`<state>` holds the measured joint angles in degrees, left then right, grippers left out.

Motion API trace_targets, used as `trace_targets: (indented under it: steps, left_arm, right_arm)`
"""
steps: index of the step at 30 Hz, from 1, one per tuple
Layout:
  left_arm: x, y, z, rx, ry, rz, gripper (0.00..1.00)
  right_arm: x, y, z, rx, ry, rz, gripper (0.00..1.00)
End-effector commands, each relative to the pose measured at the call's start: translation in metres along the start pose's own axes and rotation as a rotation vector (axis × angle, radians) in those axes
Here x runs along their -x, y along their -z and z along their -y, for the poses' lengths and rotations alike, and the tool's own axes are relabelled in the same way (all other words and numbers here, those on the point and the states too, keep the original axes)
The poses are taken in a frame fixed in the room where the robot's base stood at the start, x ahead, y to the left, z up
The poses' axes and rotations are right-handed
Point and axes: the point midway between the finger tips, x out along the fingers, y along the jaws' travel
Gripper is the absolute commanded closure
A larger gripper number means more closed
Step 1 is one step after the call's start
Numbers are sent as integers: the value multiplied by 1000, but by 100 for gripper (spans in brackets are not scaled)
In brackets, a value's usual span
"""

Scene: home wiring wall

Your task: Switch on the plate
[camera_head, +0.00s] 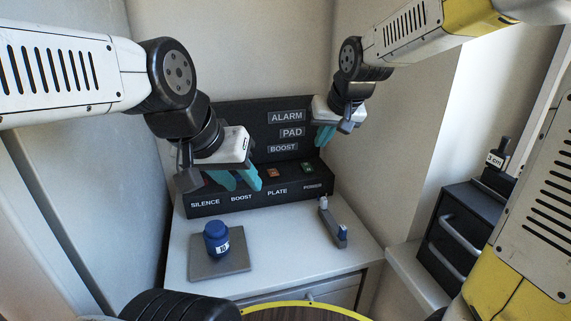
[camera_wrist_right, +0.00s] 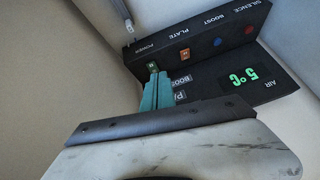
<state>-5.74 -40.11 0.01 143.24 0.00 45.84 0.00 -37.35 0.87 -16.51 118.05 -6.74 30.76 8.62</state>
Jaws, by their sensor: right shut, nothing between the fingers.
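A black control box (camera_head: 230,204) carries the labels SILENCE, BOOST, PLATE and POWER. The orange PLATE switch (camera_head: 273,173) also shows in the right wrist view (camera_wrist_right: 184,53). The green-lit POWER switch (camera_head: 308,167) is to its right, and shows in the wrist view (camera_wrist_right: 152,66) just beyond my right fingertips. My right gripper (camera_head: 324,138) is shut and empty, above the box's right end; its teal fingers show in the wrist view (camera_wrist_right: 158,90). My left gripper (camera_head: 240,183) is open, its teal fingers apart in front of the box's left half, hiding the controls there.
A blue jar-like object marked 10 (camera_head: 216,240) stands on a grey square plate (camera_head: 205,268) on the white counter (camera_head: 290,255). A grey bracket (camera_head: 333,223) stands at right. An upright panel behind reads ALARM, PAD, BOOST; the wrist view shows a green 5°C display (camera_wrist_right: 244,77).

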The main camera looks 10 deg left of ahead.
Motion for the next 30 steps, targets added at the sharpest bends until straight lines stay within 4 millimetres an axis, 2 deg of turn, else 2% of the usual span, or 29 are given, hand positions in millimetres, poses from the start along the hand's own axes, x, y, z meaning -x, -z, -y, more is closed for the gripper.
trace_targets:
  steps: [1,3,6,10,14,25,30]
  left_arm:
    - [0,0,0,0,0,0,64]
    - [0,0,0,0,0,0,64]
    - [0,0,0,0,0,0,64]
    - [0,0,0,0,0,0,64]
    - [0,0,0,0,0,0,64]
    - [0,0,0,0,0,0,64]
    - [0,0,0,0,0,0,64]
  right_arm:
    - [-19,11,16,33,-6,1,100]
    - [-40,23,34,66,-16,-7,100]
    - [-62,37,55,107,-28,-21,100]
    - [-80,46,73,143,-38,-34,100]
    - [-86,50,80,155,-42,-40,100]
    - [-89,49,79,155,-43,-40,100]
    - [-108,50,78,153,-44,-38,100]
